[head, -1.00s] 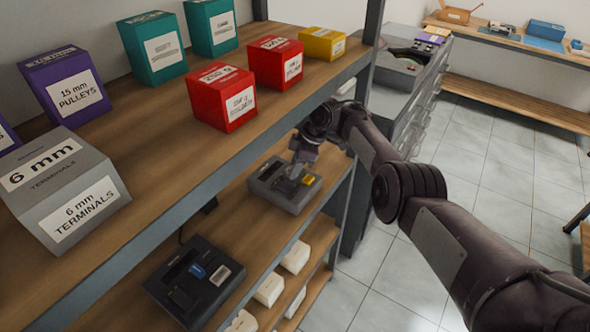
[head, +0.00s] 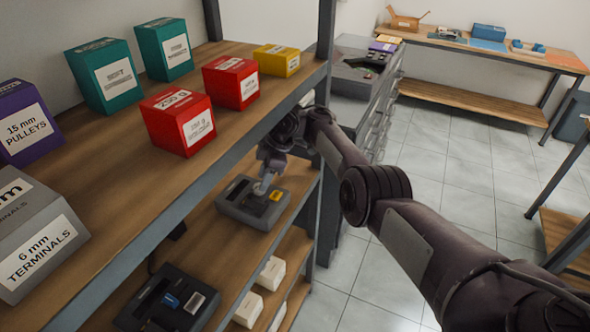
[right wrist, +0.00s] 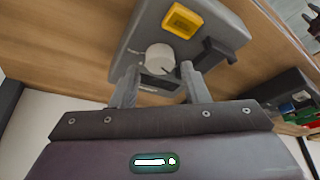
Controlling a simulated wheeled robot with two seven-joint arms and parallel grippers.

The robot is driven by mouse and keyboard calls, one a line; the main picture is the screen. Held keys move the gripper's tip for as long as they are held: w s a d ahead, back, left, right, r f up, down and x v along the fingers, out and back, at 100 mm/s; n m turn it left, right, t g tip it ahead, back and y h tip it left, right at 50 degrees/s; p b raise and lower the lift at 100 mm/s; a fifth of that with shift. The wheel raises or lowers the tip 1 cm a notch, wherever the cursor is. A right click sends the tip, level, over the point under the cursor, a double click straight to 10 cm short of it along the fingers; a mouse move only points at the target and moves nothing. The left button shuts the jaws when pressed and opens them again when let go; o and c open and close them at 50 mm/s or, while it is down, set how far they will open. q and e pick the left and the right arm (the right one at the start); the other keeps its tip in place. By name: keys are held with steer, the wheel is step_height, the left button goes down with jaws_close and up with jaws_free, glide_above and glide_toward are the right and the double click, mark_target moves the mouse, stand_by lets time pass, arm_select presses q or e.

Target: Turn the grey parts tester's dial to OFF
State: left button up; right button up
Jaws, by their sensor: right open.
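The grey parts tester (head: 240,214) sits on the middle shelf, below the boxes. It has a yellow panel (head: 275,196), which also shows in the right wrist view (right wrist: 182,20). A pale round dial (right wrist: 160,57) shows on the tester in the right wrist view, beside a black handle-like part (right wrist: 218,50). My right gripper (head: 263,186) is over the tester. In the right wrist view its open fingers (right wrist: 159,74) point at the dial, one on either side of its near edge; contact cannot be told. The dial's setting is not readable. My left gripper is out of view.
A black device (head: 168,300) stands on the same shelf, nearer me. White boxes (head: 271,272) sit on the shelf below. The upper shelf (head: 130,185) with red boxes (head: 180,122) overhangs close to my right arm. Tiled floor lies open to the right.

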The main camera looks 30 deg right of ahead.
steer(key=v, duration=0.2)
steer(key=shift+d+r, duration=0.15)
steer(key=shift+r, duration=0.1)
steer(key=s+d+b, duration=0.2)
steer(key=s+d, duration=0.1)
steer(key=d, duration=0.8)
steer(key=shift+s+d, duration=0.2)
steer(key=shift+s, duration=0.15)
steer(key=shift+f, duration=0.15)
